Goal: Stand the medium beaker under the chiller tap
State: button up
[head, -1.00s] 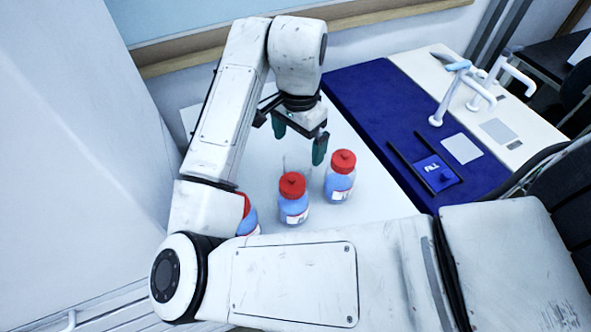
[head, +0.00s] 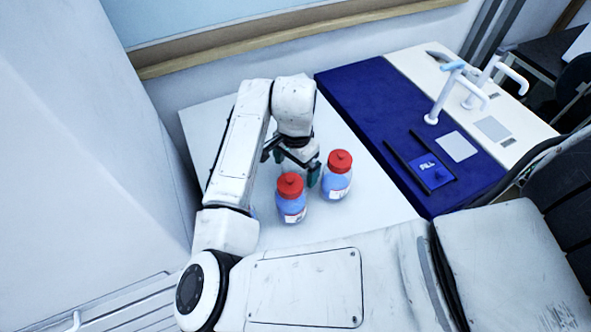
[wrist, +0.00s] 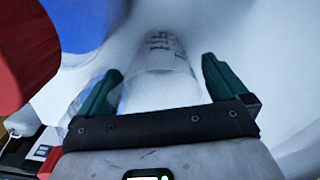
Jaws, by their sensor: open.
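A clear beaker with dark printed marks (wrist: 160,85) shows in the wrist view between the two green fingers of my gripper (wrist: 160,75). The fingers are apart, one on each side of it; I cannot tell whether either touches it. In the head view my gripper (head: 291,165) is low over the white table, behind two red-capped bottles, and the beaker is hidden there. A white tap with a light blue top (head: 440,95) stands at the blue mat's right edge. A second white tap (head: 493,80) stands behind it; I cannot tell which is the chiller's.
Red-capped bottles with blue liquid stand close to my gripper, one in front (head: 291,203) and one to the right (head: 337,178). A blue mat (head: 350,95) holds a dark-railed blue pad with white lettering (head: 432,172). A pale square plate (head: 457,146) lies near the blue-topped tap.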

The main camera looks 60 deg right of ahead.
jog(key=shift+c, duration=0.2)
jog(key=c, duration=1.1)
jog(key=shift+c, duration=0.2)
jog(key=shift+r, duration=0.15)
